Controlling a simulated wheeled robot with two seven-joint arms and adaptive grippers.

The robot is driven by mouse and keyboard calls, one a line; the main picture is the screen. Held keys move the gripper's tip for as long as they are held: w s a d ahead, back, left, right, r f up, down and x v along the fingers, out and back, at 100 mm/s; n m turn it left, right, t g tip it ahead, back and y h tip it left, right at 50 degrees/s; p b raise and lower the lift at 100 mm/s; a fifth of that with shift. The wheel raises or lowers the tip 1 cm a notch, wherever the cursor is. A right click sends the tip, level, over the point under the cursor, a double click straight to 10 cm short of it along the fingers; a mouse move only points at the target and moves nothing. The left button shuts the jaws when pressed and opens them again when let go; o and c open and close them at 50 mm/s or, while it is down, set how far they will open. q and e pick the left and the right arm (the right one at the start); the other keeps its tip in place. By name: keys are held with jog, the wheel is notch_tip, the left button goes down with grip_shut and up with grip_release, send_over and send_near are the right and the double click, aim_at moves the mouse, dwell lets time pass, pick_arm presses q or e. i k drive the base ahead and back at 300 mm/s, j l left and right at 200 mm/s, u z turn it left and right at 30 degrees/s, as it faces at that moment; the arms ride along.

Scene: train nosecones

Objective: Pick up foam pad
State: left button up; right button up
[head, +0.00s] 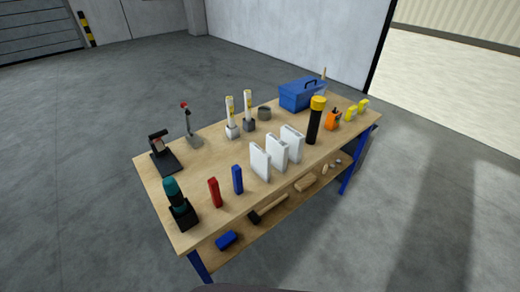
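A wooden workbench (215,205) stands ahead of me. No item on it can be told as the foam pad with certainty. Three upright white slabs (259,161) stand in a row near the front edge. Small yellow pieces (351,113) stand at the right end. A blue block (226,240) and several tan pieces (305,184) lie on the lower shelf, too small to identify. Neither of my grippers is in view.
A green and black drill (176,203), red block (214,192) and blue block (238,180) stand at the front left. A black and yellow cylinder (314,123) and blue toolbox (301,95) stand farther right. The floor (75,160) around the bench is clear.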

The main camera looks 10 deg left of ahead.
aim_at(260, 160)
jog(key=l+z, duration=0.25)
jog(key=z, duration=0.2)
jog(key=l+z, duration=0.25)
jog(key=z, duration=0.15)
